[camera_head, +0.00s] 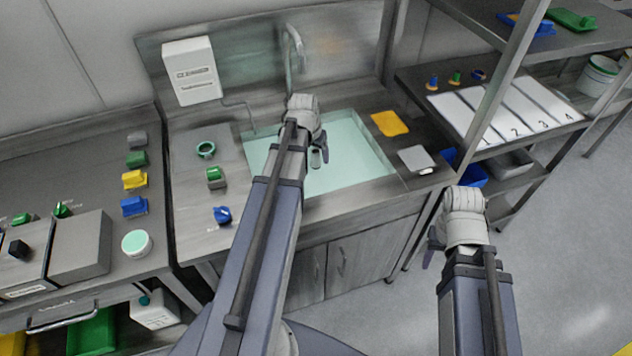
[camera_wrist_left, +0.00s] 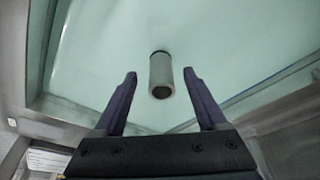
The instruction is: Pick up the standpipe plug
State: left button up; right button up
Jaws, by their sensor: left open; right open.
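The standpipe plug (camera_head: 315,158) is a short grey cylinder in the sink basin. In the left wrist view the standpipe plug (camera_wrist_left: 161,80) shows a dark ring at its far end and an open near end. My left gripper (camera_head: 321,152) is over the basin, close to the plug. In the left wrist view the left gripper (camera_wrist_left: 160,74) is open, and the plug appears between its two fingers with a gap on each side. I cannot tell how far above the plug the fingers are. My right gripper (camera_head: 436,247) is open and empty, in front of the counter at the right.
The sink basin (camera_head: 355,165) has a faucet (camera_head: 292,50) behind it. A yellow cloth (camera_head: 390,123) and a grey-white pad (camera_head: 416,159) lie right of it. A shelf rack is at the right.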

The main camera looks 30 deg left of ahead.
aim_at(316, 170)
pick_arm(q)
jog(key=shift+w+b+x, duration=0.1)
jog(key=shift+b+x, duration=1.15)
jog(key=shift+x, duration=0.05)
jog(key=shift+w+b+x, duration=0.15)
jog(key=shift+b+x, duration=1.1)
jog(key=shift+x, duration=0.05)
jog(key=shift+r, duration=0.15)
grip_shut()
